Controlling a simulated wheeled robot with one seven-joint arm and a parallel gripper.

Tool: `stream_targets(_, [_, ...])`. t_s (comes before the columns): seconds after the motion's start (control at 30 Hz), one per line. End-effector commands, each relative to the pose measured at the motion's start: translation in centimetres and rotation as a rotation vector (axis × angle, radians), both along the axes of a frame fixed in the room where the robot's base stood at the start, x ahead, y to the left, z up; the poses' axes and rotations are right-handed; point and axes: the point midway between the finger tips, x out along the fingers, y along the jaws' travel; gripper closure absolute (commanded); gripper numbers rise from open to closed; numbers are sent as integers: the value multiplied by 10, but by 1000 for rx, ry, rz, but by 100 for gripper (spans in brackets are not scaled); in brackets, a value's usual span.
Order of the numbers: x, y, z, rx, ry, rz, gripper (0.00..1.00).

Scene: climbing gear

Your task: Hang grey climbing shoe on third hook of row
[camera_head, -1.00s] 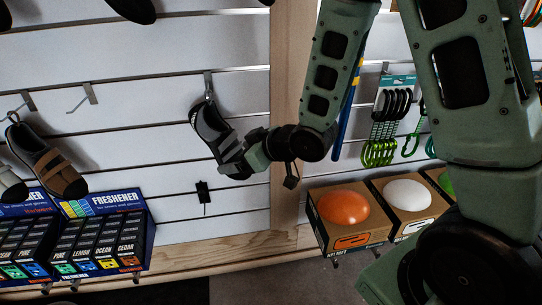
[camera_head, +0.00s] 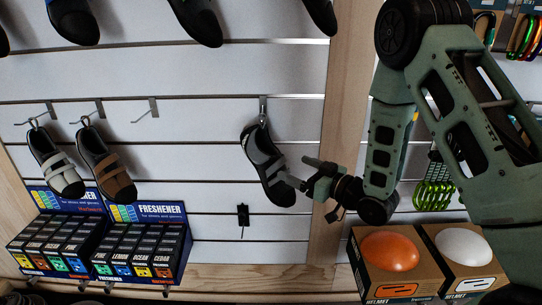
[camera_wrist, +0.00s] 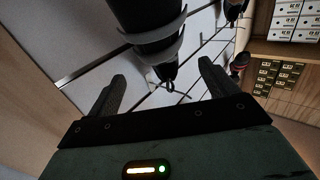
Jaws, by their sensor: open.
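A grey and black climbing shoe (camera_head: 266,165) with lighter straps hangs heel up, toe down, from the rightmost hook (camera_head: 263,105) of the row. My gripper (camera_head: 306,174) is open at the shoe's lower right side; I cannot tell whether it touches. In the wrist view the shoe (camera_wrist: 152,30) fills the top middle, in line with the gap between the open fingers (camera_wrist: 164,78). The third hook from the left (camera_head: 152,106) is bare. A pale grey shoe (camera_head: 60,172) hangs on the first hook and a brown shoe (camera_head: 107,168) on the second.
Freshener boxes (camera_head: 145,245) stand below the left shoes. Orange (camera_head: 390,251) and white (camera_head: 463,245) helmets in boxes are at lower right. A wooden post (camera_head: 345,100) stands right of the shoe. More shoes hang above.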

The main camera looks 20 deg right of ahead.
Motion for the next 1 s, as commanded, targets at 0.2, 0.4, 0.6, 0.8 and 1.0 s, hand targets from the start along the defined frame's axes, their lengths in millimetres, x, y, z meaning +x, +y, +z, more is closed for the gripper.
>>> stream_targets(0.2, [36,24,1,0,-2,4,14])
stream_targets(0.4, [68,42,1,1,-1,2,14])
stream_targets(0.6, [91,55,0,1,-1,1,14])
stream_targets(0.8, [100,61,0,1,0,1,14])
stream_targets(1.0, [100,61,0,1,0,1,14])
